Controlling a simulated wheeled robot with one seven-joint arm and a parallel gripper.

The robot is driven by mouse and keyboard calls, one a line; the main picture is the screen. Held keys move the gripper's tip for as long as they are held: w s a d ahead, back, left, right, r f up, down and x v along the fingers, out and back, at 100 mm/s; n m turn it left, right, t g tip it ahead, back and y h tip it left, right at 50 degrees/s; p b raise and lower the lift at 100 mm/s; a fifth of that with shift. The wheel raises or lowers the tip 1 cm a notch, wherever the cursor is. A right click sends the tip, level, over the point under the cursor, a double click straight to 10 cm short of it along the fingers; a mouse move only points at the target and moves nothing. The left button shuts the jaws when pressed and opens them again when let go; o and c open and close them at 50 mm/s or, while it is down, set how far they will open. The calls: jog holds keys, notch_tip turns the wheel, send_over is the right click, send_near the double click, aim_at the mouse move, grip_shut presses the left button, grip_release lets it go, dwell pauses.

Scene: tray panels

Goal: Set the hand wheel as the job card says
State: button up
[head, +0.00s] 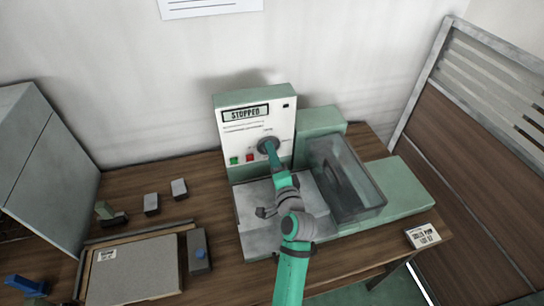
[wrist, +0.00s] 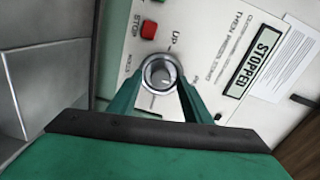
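The hand wheel shows as a round grey knob (wrist: 160,73) on the white machine panel (wrist: 200,30) in the wrist view, beside a printed "UP" mark. In the head view it is a dark disc (head: 266,143) at the panel's lower right, partly covered by my gripper (head: 270,150). My gripper's two green fingers (wrist: 160,84) lie on either side of the wheel, with no clear gap to it. The panel's display (head: 245,113) reads STOPPED. A small card (head: 422,236) with print lies at the bench's right; its text is too small to read surely. It may be the job card.
Green (head: 234,160) and red (head: 250,157) buttons sit left of the wheel. A clear-walled bin (head: 345,180) stands right of my arm. A flat tray (head: 135,268) and small blocks (head: 179,188) lie at the left. A paper (head: 210,6) hangs on the wall.

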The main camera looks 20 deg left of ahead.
jog(key=shift+s, duration=0.1)
jog(key=v, duration=1)
jog(key=shift+s+d, duration=0.2)
jog(key=shift+s, duration=0.1)
jog(key=shift+w, duration=0.1)
